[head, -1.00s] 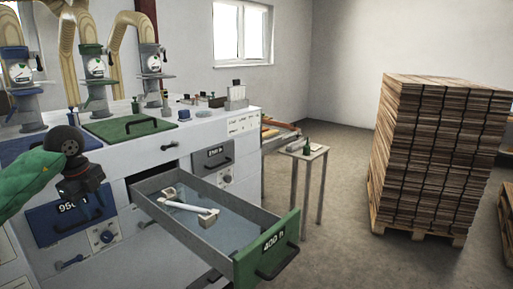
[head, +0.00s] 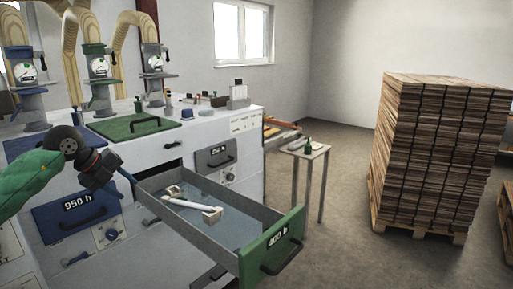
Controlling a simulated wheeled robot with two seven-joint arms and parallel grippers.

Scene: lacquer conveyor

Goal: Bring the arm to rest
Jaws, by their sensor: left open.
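My left arm, in a green sleeve, comes in from the left in the head view. My left gripper (head: 118,182) is dark, tilted down to the right and open, with nothing seen between its fingers. It hangs in front of the white cabinet (head: 245,148), near the back left corner of the open drawer. The drawer (head: 273,243) has a green front marked "400 h" and is pulled far out. A white bar-like part (head: 192,204) with blocky beige ends lies inside it. My right gripper is not in view.
A shut blue drawer (head: 75,226) marked "950 h" is below my gripper. A green lid (head: 133,127) with a black handle lies on the cabinet top. A small table (head: 305,151) and a tall stack of boards (head: 436,155) stand to the right, with open floor between.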

